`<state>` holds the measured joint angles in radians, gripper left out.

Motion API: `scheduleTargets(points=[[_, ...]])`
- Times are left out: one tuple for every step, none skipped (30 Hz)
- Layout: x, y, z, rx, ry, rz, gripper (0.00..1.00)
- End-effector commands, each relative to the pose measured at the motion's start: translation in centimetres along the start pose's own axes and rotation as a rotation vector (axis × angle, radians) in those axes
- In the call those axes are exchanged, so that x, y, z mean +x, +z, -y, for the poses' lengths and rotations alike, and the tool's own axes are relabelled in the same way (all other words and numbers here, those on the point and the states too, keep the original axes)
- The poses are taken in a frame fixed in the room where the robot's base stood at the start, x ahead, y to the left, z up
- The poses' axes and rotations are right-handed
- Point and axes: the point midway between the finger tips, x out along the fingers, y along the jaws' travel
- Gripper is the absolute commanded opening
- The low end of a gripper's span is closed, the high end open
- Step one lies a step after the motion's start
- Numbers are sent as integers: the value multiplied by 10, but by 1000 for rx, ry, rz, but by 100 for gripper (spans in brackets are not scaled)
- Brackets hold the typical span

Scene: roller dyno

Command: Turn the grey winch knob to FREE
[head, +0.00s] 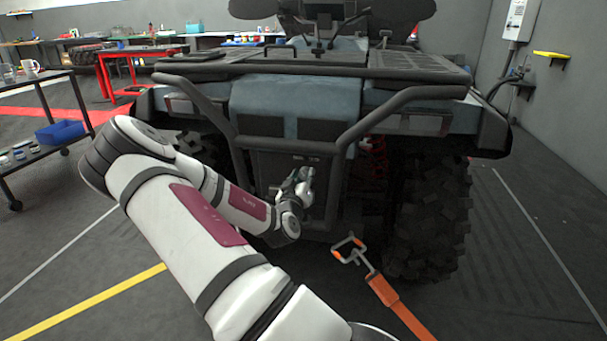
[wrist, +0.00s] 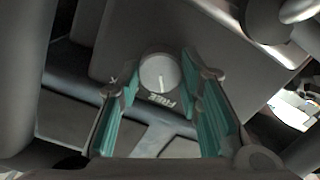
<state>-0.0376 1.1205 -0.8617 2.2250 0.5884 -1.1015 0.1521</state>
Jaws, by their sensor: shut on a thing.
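The grey winch knob (wrist: 158,73) is a round, light-grey dial in the wrist view, on a dark panel at the rear of the quad bike (head: 290,105). A short mark on its face points down in the picture, toward the lettering FREE (wrist: 162,100) printed beside it. My gripper (wrist: 154,80) has its teal-padded fingers on either side of the knob, shut on it. In the head view, my gripper (head: 303,180) is at the rear panel under the bumper bar and hides the knob.
The black bumper bar (head: 235,140) frames the panel around my arm. An orange strap with a hook (head: 385,290) lies at the lower right. A large tyre (head: 430,215) stands right of my gripper. A cart (head: 45,130) is at far left.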

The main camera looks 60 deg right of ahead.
Motion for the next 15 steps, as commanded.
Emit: scheduleTargets(points=[[0,-1,0,-31,0,-2,5],[0,-1,0,-48,0,-2,5],[0,-1,0,-69,0,-2,5],[0,-1,0,-84,0,-1,5],[0,0,0,-98,0,-1,5],[0,0,0,-113,1,-1,5],[0,0,0,-124,1,-1,5],[0,0,0,-134,1,-1,5],[0,0,0,-145,1,-1,5],[0,0,0,-152,1,-1,5],[0,0,0,-159,1,-1,5],[0,0,0,-167,2,-1,5],[0,0,-1,-172,2,-1,5],[0,0,-1,-176,2,-1,5],[0,0,-1,-179,2,-1,5]])
